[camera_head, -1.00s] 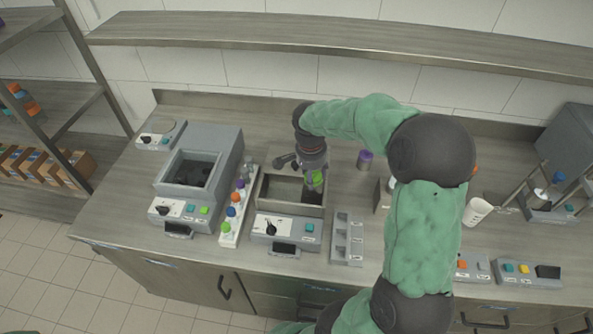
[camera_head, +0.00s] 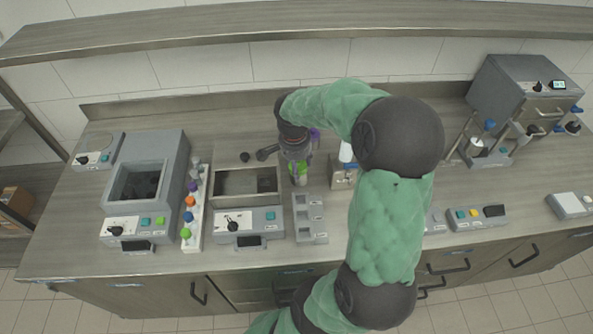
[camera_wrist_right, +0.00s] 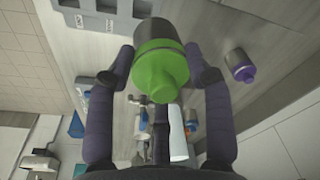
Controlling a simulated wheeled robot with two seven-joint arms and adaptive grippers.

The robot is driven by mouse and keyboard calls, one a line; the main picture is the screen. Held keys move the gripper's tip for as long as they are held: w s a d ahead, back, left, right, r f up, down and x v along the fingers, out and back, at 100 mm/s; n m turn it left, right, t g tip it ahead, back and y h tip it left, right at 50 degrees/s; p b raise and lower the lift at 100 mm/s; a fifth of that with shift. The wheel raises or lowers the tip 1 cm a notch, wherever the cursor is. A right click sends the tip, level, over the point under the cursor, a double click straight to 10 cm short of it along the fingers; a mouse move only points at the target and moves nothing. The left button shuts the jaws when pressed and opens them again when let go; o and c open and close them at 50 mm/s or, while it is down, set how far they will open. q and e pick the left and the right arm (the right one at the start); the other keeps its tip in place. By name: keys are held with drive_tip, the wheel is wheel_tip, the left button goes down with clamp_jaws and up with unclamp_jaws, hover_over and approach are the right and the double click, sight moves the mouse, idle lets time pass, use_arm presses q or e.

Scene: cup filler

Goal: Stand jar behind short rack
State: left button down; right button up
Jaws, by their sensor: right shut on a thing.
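A jar with a green cap (camera_head: 299,171) is held in my right gripper (camera_head: 298,160). In the right wrist view the green cap (camera_wrist_right: 158,72) faces the camera, with a dark body behind it, between the fingers of my right gripper (camera_wrist_right: 155,75). The grey short rack (camera_head: 309,228) with square pockets stands on the counter, nearer the front than the jar. Part of a grey rack (camera_wrist_right: 88,20) shows at the top left of the right wrist view. I cannot tell whether the jar touches the counter. My left gripper is not in view.
A purple-capped jar (camera_wrist_right: 241,68) stands close by on the counter. An open bath (camera_head: 230,222) is left of the gripper, and a long rack of coloured caps (camera_head: 193,236) is beyond it. My forearm hides some counter.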

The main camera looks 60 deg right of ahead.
drive_tip(key=m, duration=0.2)
drive_tip(key=a+m+b, duration=0.1)
drive_tip(key=m, duration=0.1)
drive_tip(key=shift+s+r, duration=0.2)
drive_tip(key=shift+s, duration=0.1)
drive_tip(key=m, duration=0.3)
drive_tip(key=shift+s+a+r, duration=0.1)
drive_tip(key=shift+s+a, duration=0.05)
drive_tip(key=shift+a, duration=0.15)
drive_tip(key=shift+w+d+f+b, duration=0.55)
drive_tip(key=shift+w+d+f, duration=0.6)
drive_tip(key=shift+d+f, duration=0.95)
drive_tip(key=shift+w+d+f+b, duration=0.5)
drive_tip(key=shift+w+d+f, duration=0.7)
drive_tip(key=shift+d+f, duration=0.85)
drive_tip(key=shift+w+d+f+b, duration=0.55)
drive_tip(key=shift+w+d+f, duration=0.6)
drive_tip(key=shift+d+f, duration=0.95)
drive_tip(key=shift+a+f, duration=0.2)
drive_tip(key=shift+a, duration=0.05)
drive_tip(key=shift+f, duration=0.1)
